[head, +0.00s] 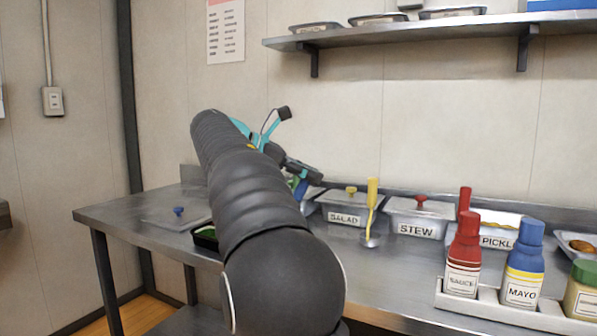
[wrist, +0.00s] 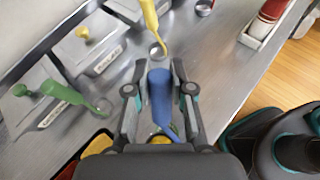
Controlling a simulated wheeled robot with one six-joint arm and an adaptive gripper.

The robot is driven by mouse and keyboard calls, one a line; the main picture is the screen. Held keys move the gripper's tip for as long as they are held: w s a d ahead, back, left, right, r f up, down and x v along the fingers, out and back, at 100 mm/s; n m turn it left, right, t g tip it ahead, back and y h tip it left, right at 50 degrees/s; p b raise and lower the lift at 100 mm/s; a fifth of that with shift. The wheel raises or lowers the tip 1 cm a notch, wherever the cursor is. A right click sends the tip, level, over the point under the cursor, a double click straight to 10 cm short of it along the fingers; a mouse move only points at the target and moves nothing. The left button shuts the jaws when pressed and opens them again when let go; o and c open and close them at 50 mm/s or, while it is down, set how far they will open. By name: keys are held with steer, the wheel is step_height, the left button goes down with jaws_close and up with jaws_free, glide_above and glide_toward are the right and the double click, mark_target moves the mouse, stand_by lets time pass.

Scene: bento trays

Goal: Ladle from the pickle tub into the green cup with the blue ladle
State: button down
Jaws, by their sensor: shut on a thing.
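My gripper (wrist: 160,92) is shut on the upright handle of the blue ladle (wrist: 159,98) in the wrist view. In the head view, blue of the ladle (head: 301,189) shows under my gripper (head: 308,172), over the left part of the counter. The ladle's bowl is hidden. The pickle tub (head: 497,241) stands at the right of the tub row, well apart from my gripper; yellow shows along its top, and the sauce bottle partly covers it. Something green (head: 207,233) shows in a black tray at the left; I cannot tell if it is the green cup.
The salad tub (head: 345,217) and stew tub (head: 417,230) are lidded. A yellow ladle (head: 372,195) stands before them, and a green ladle (wrist: 62,93) is left of my gripper. Sauce and mayo bottles (head: 522,270) stand in a rack. A blue-knobbed lid (head: 160,218) lies at left.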

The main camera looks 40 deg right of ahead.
steer(key=s+d+f+m+t+y, duration=0.1)
steer(key=s+d+f+t+y, duration=0.4)
steer(key=d+f+y, duration=0.2)
steer(key=shift+s+d+f+m+y, duration=0.15)
steer(key=shift+s+f+m+y, duration=0.15)
steer(key=shift+f, duration=0.9)
stand_by(1.3)
